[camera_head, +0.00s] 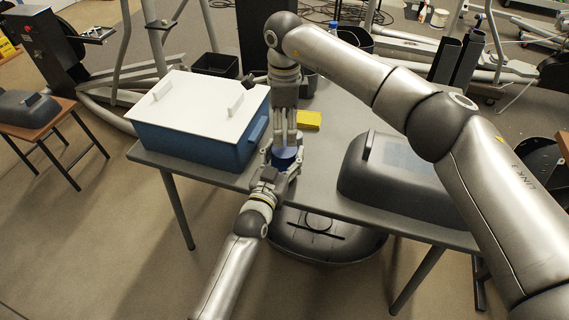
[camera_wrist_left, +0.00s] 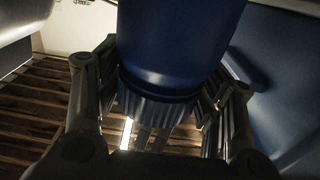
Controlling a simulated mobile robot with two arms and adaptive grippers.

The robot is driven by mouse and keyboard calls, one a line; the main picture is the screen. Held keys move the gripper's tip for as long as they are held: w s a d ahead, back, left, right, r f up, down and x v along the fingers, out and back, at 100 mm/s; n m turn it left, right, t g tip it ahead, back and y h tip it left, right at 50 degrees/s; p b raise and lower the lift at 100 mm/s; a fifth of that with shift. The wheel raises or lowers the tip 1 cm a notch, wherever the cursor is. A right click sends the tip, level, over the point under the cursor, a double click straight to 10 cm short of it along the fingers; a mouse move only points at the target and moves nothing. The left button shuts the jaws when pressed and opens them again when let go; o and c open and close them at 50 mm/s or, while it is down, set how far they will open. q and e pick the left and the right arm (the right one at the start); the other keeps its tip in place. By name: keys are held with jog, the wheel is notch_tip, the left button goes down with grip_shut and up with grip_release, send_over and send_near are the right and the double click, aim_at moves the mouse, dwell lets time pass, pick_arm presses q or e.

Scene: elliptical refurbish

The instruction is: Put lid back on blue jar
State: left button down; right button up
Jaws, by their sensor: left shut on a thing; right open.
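The blue jar (camera_head: 287,155) is between my two grippers at the front edge of the grey table, in the head view. My left gripper (camera_head: 277,166) reaches up from below and is shut on it. In the left wrist view the dark blue jar (camera_wrist_left: 175,45) fills the top middle, between the fingers of my left gripper (camera_wrist_left: 160,95). A ribbed band (camera_wrist_left: 158,105) shows at its lower end; I cannot tell if this is the lid. My right gripper (camera_head: 287,138) points down from above, open, its fingertips close to the jar's top. No separate lid is visible.
A blue box with a white lid (camera_head: 205,105) stands left on the table (camera_head: 325,150). A yellow block (camera_head: 308,120) lies behind my grippers. A dark grey tub-shaped cover (camera_head: 400,175) is at the right. A dark oval object (camera_head: 325,240) is below the table edge.

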aim_at(285, 148)
jog(key=shift+a+m, duration=0.15)
jog(key=shift+m, duration=1.85)
jog(key=shift+f, duration=4)
jog(key=c, duration=1)
jog(key=shift+d+m, duration=0.2)
jog(key=shift+m, duration=1.5)
jog(key=shift+c, duration=0.2)
